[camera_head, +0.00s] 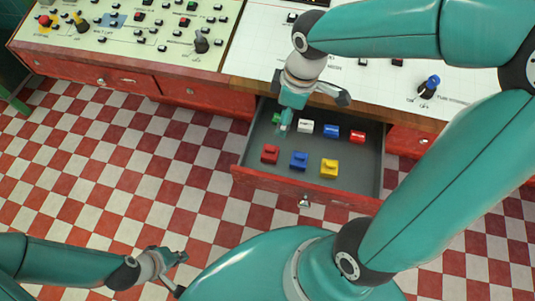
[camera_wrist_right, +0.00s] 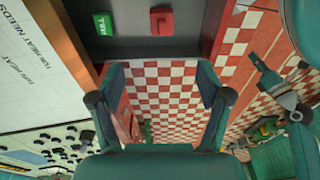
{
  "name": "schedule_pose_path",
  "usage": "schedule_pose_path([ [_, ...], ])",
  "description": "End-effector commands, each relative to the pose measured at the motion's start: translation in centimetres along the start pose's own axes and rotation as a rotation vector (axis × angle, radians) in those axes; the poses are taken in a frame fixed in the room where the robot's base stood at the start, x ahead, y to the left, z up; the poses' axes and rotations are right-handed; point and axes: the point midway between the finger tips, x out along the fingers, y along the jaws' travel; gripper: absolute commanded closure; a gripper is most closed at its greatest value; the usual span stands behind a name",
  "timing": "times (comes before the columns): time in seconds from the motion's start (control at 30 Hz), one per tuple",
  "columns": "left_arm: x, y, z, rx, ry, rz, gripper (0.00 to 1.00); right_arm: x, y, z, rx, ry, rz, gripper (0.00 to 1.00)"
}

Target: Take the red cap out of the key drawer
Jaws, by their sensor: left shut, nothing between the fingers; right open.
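The key drawer (camera_head: 247,178) is pulled open under the counter. A red piece with a raised top (camera_head: 270,153) lies at the front left of the drawer; it also shows in the wrist view (camera_wrist_right: 161,21). A second, labelled red piece (camera_head: 357,136) lies at the back right. I cannot tell for sure which is the red cap. My right gripper (camera_head: 315,110) is open and empty above the drawer's back part; in the wrist view its fingers (camera_wrist_right: 160,100) are spread, nothing between them. My left gripper (camera_head: 178,270) is shut and empty over the floor, far from the drawer.
The drawer also holds a green piece (camera_head: 277,118), a white one (camera_head: 305,126), two blue ones (camera_head: 331,131) (camera_head: 299,160) and a yellow one (camera_head: 329,167). The checkered floor (camera_head: 110,150) to the left is clear.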

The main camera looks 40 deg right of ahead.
Motion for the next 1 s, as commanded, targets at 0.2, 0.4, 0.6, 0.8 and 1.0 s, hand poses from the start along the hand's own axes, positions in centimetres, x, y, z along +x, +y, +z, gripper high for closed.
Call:
schedule_pose_path([
  [0.2,1.4,-0.5,0.0,0.000,0.000,0.000,1.00,2.5,0.0,-0.1,-0.007,-0.002,-0.003,0.23],
  [0.4,1.9,-0.7,0.0,0.000,0.001,0.000,1.00,6.3,-0.1,-0.1,-0.009,-0.005,-0.006,0.23],
  [0.6,2.5,-0.9,0.0,0.000,0.001,0.000,1.00,10.5,-0.2,-0.2,-0.009,-0.003,-0.006,0.23],
  [0.8,2.9,-1.0,0.0,0.000,0.001,0.000,1.00,12.7,-0.1,-0.2,-0.010,-0.001,-0.002,0.23],
  [1.0,3.1,-1.1,0.0,0.000,0.001,0.000,1.00,13.9,-0.2,-0.4,-0.011,-0.002,-0.003,0.23],
])
